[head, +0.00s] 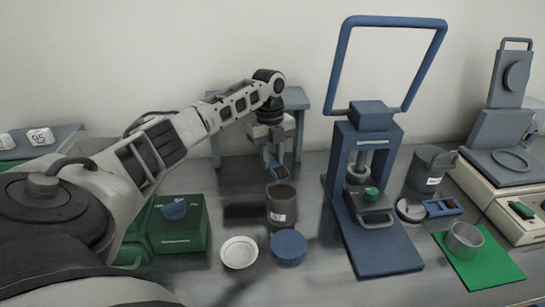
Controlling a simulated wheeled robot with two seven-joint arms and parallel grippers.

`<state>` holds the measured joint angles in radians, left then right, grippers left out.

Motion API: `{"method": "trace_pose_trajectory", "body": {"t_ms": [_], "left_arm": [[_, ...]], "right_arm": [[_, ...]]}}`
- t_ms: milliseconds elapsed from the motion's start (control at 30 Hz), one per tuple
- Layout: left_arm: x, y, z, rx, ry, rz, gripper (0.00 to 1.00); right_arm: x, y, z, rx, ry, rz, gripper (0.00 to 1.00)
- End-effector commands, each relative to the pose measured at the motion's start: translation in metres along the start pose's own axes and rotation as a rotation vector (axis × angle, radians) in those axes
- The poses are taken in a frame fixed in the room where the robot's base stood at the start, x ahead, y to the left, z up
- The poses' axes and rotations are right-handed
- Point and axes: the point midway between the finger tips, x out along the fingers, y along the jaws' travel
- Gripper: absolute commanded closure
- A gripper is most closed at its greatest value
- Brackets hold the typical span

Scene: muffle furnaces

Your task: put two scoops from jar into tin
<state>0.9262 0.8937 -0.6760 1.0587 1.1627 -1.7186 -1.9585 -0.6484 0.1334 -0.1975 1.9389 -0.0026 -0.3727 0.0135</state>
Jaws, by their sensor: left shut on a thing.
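The open dark grey jar (282,212) stands upright on the bench at mid-view, with a small white label and brown contents near its rim. A silver tin (465,241) stands on a green mat (492,268) at the right. My right gripper is not in view.
A blue lid (288,248) and a white dish (239,252) lie in front of the jar. A tall blue press (366,170) stands between jar and tin. A grey container (432,168) and a beige device (503,190) stand at right. A green box (180,226) is at left.

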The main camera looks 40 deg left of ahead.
Motion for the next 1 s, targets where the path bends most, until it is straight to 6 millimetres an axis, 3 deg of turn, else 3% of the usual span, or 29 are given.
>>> {"method": "trace_pose_trajectory", "body": {"t_ms": [267,667,833,1000], "left_arm": [[-0.004,0.0,0.002,-0.003,0.099,-0.001,0.98],[-0.004,-0.003,-0.004,-0.042,0.102,-0.007,0.98],[-0.005,-0.015,-0.028,-0.212,0.1,-0.039,0.98],[-0.007,-0.029,-0.07,-0.494,0.098,-0.086,0.98]], "right_arm": [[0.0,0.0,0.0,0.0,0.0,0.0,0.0],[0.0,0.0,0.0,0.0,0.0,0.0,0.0],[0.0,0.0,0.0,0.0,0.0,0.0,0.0],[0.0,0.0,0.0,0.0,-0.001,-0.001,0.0]]}}
